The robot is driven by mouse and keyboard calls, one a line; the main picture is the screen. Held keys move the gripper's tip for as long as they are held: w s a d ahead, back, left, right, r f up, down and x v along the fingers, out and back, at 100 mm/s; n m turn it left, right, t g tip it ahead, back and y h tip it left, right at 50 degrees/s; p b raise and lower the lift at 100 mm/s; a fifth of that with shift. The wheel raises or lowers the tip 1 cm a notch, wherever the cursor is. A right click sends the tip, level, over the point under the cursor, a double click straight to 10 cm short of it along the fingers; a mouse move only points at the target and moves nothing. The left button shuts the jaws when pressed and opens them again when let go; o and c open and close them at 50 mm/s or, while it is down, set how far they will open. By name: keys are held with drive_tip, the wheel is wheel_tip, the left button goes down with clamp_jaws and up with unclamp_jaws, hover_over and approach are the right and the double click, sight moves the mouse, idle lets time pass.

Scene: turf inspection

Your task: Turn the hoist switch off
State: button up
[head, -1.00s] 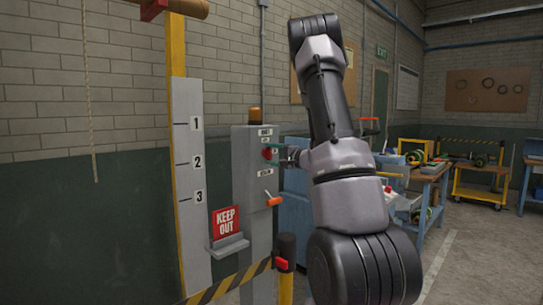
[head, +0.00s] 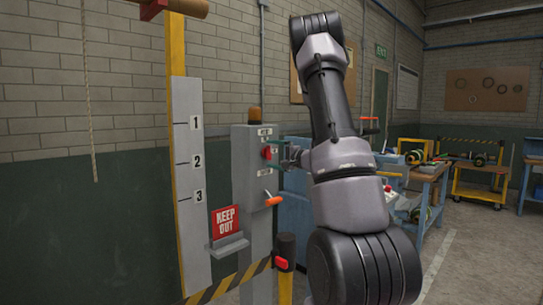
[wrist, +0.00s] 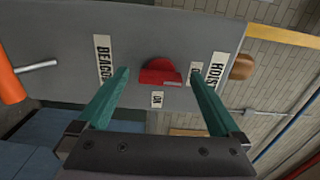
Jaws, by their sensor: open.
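The hoist switch is a red knob (head: 267,153) on the upper front of a grey control box (head: 241,185). In the wrist view the red knob (wrist: 160,73) sits between my fingertips, with a HOIST label (wrist: 214,76) to its right and an ON label (wrist: 157,99) just below it. Another small label by the right finger is partly covered. My gripper (wrist: 159,71) is open, its two teal fingers on either side of the knob with a gap to each. In the head view my gripper (head: 277,154) is at the box front, partly behind my arm.
A BEACON label (wrist: 103,61) and an orange-handled lever (head: 273,200) are on the same box. An amber lamp (head: 254,114) tops it. A KEEP OUT sign (head: 226,221) and a striped barrier (head: 229,282) stand in front. Workbenches are at the right.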

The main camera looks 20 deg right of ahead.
drive_tip(key=v, duration=1)
drive_tip(key=s+a+r+n+g+y, duration=0.2)
drive_tip(key=s+a+g+y, duration=0.1)
drive_tip(key=a, duration=0.4)
drive_tip(key=s+a+r+n+g+y, duration=0.2)
drive_tip(key=a+r+g, duration=0.1)
drive_tip(key=a, duration=0.5)
drive_tip(key=s+a+n+g+h, duration=0.1)
drive_tip(key=s+a+n+g, duration=0.4)
drive_tip(key=s+a, duration=0.5)
drive_tip(key=s+d+r+t+h, duration=0.1)
drive_tip(key=s+d+r+h, duration=0.1)
drive_tip(key=s+h, duration=0.6)
drive_tip(key=s+d, duration=0.1)
drive_tip(key=s, duration=0.2)
drive_tip(key=shift+s+d+r+n, duration=0.2)
drive_tip(key=shift+s+n, duration=0.1)
